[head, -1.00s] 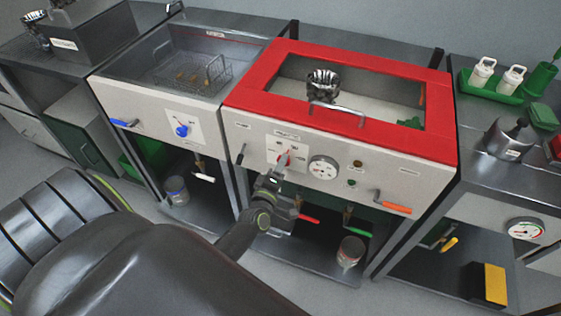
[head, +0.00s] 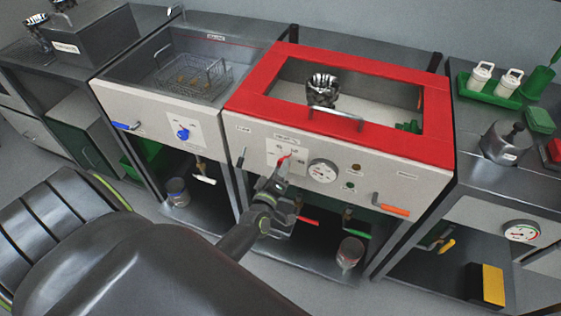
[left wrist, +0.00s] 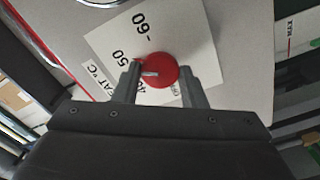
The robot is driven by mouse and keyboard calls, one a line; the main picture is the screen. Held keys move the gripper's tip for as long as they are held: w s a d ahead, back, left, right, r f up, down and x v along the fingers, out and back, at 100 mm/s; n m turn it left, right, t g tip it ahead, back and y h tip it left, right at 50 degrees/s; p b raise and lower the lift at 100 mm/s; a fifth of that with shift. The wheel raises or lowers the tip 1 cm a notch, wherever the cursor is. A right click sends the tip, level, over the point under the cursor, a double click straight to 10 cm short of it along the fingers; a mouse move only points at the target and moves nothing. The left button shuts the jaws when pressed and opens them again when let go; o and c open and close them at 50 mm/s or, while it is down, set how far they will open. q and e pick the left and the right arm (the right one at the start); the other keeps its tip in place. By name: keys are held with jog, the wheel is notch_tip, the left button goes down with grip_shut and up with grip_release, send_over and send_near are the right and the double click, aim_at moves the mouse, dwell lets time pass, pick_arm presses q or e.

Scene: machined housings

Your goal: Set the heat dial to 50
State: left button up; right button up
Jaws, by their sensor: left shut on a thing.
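The red heat dial (head: 284,158) sits on a white scale plate on the front panel of the red-rimmed unit. In the left wrist view the dial (left wrist: 160,70) is between the two fingers of my left gripper (left wrist: 158,82), which is shut on it. The plate (left wrist: 192,30) shows 60, 50 and a partly covered 40. A short white mark on the dial points left in that view, toward the area between 50 and 40; the exact reading is hard to tell. In the head view my left gripper (head: 281,168) partly hides the dial. My right gripper is not in view.
A round gauge (head: 322,171) is just right of the dial. A handle with an orange grip (head: 393,210) is farther right. A blue knob (head: 183,133) is on the left unit. Red and green valve handles are below the panel.

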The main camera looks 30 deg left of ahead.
pick_arm(q)
jog(key=o, duration=1)
jog(key=shift+b+v, duration=2.6)
jog(key=shift+v, duration=6.15)
jog(key=shift+f, duration=0.1)
